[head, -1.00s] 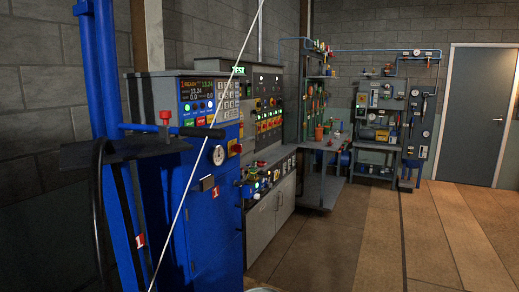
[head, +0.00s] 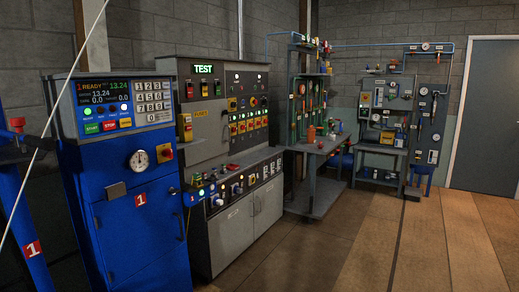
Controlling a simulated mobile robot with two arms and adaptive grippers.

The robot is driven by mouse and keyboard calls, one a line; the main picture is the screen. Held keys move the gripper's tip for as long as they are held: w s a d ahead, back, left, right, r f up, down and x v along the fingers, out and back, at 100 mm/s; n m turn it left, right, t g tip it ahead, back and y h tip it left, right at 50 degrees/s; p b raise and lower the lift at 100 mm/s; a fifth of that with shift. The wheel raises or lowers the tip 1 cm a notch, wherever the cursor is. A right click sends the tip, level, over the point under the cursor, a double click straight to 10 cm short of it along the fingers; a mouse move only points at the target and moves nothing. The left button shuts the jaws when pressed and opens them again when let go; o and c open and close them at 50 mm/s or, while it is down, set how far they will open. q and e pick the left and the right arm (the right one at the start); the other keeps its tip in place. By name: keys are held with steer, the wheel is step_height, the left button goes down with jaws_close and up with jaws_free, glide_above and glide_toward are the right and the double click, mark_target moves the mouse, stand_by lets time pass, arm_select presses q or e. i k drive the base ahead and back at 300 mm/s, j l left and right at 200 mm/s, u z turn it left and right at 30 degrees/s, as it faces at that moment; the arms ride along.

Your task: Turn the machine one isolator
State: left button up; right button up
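The machine one cabinet (head: 135,232) is blue and stands at the left, with a red number 1 plate (head: 141,200) on its front. Its isolator (head: 165,153) looks like a red rotary knob on a yellow square plate, on the upper front at the right. The knob's exact angle is too small to tell. A round white dial gauge (head: 139,161) sits just left of it. Above is a panel with a lit display (head: 104,92) that reads READY and 13.24, a keypad and several coloured buttons. Neither of my grippers is in view.
A grey test console (head: 205,130) with a lit TEST sign, several yellow-backed red switches and a lower bench stands right of the cabinet. A blue post (head: 22,225) with a 1 label is at the left edge. The wooden floor (head: 350,240) is open at the front right.

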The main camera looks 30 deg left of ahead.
mark_target(168, 154)
steer(key=i+l, duration=0.1)
steer(key=i, duration=0.55)
steer(key=i+l, duration=0.1)
steer(key=i, duration=0.5)
steer(key=i+l+u, duration=0.1)
steer(key=i, duration=0.55)
